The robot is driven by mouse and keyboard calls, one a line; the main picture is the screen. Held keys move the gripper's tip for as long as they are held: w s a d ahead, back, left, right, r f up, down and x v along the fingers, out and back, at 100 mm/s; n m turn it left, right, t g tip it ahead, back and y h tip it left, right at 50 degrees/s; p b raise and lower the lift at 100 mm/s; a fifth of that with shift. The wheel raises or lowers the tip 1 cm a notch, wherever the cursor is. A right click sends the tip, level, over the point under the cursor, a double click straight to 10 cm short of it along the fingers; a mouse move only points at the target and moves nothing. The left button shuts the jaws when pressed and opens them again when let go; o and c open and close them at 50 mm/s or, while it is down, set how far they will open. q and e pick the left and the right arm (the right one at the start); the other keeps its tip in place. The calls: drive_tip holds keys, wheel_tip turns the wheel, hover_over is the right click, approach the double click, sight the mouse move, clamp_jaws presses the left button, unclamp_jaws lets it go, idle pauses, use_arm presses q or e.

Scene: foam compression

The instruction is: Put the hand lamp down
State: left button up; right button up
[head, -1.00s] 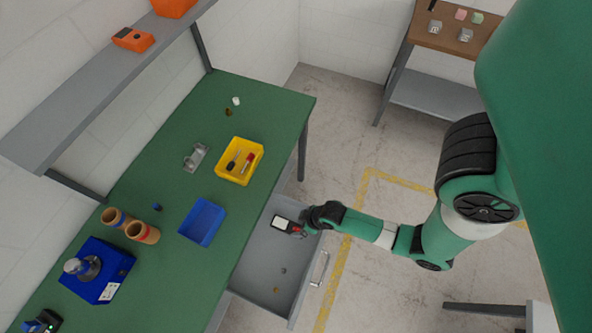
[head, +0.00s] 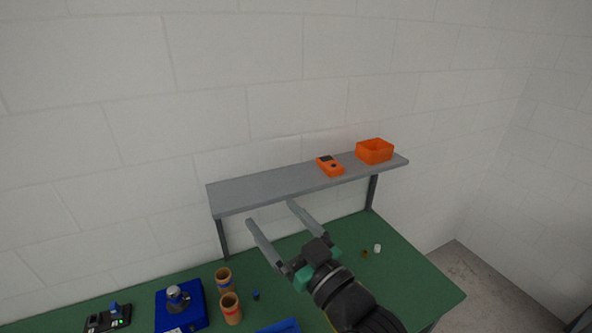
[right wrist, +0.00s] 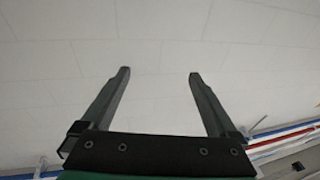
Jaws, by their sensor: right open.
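My right gripper (head: 270,212) is open, with its two long grey fingers apart and nothing between them. In the head view it reaches up over the green bench (head: 405,285), with its fingertips in front of the grey shelf. The right wrist view shows the same open gripper (right wrist: 159,73) against the white wall. No hand lamp can be made out in either view now. My left gripper is not in view.
The grey shelf (head: 255,190) holds an orange meter (head: 330,167) and an orange bin (head: 374,151). On the bench stand a blue device (head: 182,312), two brown cylinders (head: 231,309) and a blue tray (head: 280,327). The bench's right part is mostly clear.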

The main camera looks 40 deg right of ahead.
drive_tip(key=s+a+r+t+y, duration=0.1)
drive_tip(key=s+r, duration=0.3)
drive_tip(key=r, duration=0.4)
drive_tip(key=s+a+r+n+t+y, duration=0.1)
drive_tip(key=s+a+r+t, duration=0.2)
drive_tip(key=r, duration=0.6)
drive_tip(key=s+a+r+t+y, duration=0.1)
drive_tip(key=s+a+r+t, duration=0.1)
drive_tip(key=s+r, duration=0.3)
wheel_tip(320, 180, up, 4)
drive_tip(key=shift+a+f+t, duration=0.15)
drive_tip(key=shift+f+t, duration=0.1)
drive_tip(key=shift+t, duration=0.55)
